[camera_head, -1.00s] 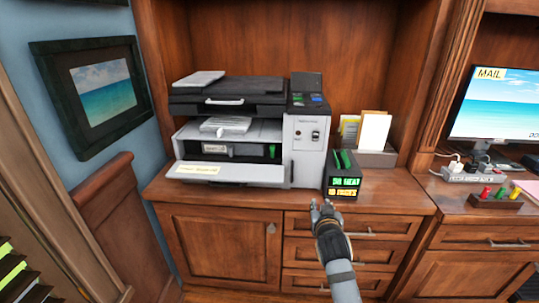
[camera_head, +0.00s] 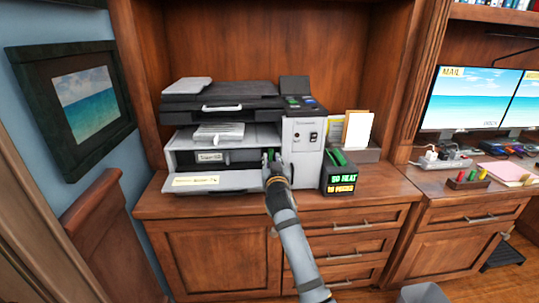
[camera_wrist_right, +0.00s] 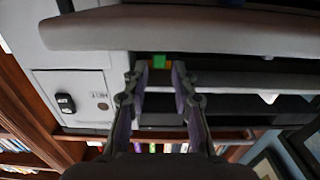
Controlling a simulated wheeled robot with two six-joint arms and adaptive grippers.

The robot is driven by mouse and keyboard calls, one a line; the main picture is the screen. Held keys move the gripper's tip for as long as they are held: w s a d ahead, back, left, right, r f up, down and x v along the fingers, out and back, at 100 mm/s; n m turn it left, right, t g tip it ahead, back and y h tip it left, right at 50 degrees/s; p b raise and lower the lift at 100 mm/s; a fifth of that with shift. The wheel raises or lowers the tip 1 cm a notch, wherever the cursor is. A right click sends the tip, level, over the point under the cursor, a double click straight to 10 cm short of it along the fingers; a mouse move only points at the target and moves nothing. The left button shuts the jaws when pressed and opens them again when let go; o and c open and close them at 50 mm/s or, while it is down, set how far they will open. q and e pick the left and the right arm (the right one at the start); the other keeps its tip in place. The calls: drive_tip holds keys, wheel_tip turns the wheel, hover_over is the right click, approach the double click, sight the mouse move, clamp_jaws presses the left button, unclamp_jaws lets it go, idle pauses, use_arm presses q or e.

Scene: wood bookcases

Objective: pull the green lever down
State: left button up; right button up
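The green lever (camera_head: 270,154) is at the right end of the open slot in the front of the printer (camera_head: 302,140). In the right wrist view the lever (camera_wrist_right: 158,62) shows as a small green block between and just beyond the fingertips. My right gripper (camera_head: 272,166) is in front of the lever, and its fingers (camera_wrist_right: 157,76) are apart with nothing held between them. In the head view the gripper hides part of the lever. I cannot tell whether a finger touches it. My left gripper is not in view.
The printer's lower tray (camera_head: 215,181) juts out left of my right gripper. A dark box with green and yellow lettering (camera_head: 340,178) stands right of the printer, with a paper holder (camera_head: 358,132) behind. Drawers (camera_head: 350,222) are below. A monitor (camera_head: 470,98) is at right.

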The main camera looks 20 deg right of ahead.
sight(271, 154)
drive_tip(key=x, duration=0.4)
drive_tip(key=shift+w+d, duration=0.1)
drive_tip(key=shift+w, duration=0.05)
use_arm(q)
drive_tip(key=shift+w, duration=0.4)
use_arm(e)
drive_tip(key=shift+w+d, duration=0.1)
drive_tip(key=shift+w, duration=0.2)
clamp_jaws()
drive_tip(key=shift+f, duration=0.1)
drive_tip(key=shift+f+b, duration=0.1)
drive_tip(key=shift+b, duration=0.4)
drive_tip(key=shift+s+f+b, duration=0.15)
drive_tip(key=shift+f+b, duration=0.05)
drive_tip(key=shift+b, duration=0.95)
drive_tip(key=shift+s+r+t+b, duration=0.15)
drive_tip(key=shift+t+b, duration=0.45)
drive_tip(key=shift+b, duration=0.65)
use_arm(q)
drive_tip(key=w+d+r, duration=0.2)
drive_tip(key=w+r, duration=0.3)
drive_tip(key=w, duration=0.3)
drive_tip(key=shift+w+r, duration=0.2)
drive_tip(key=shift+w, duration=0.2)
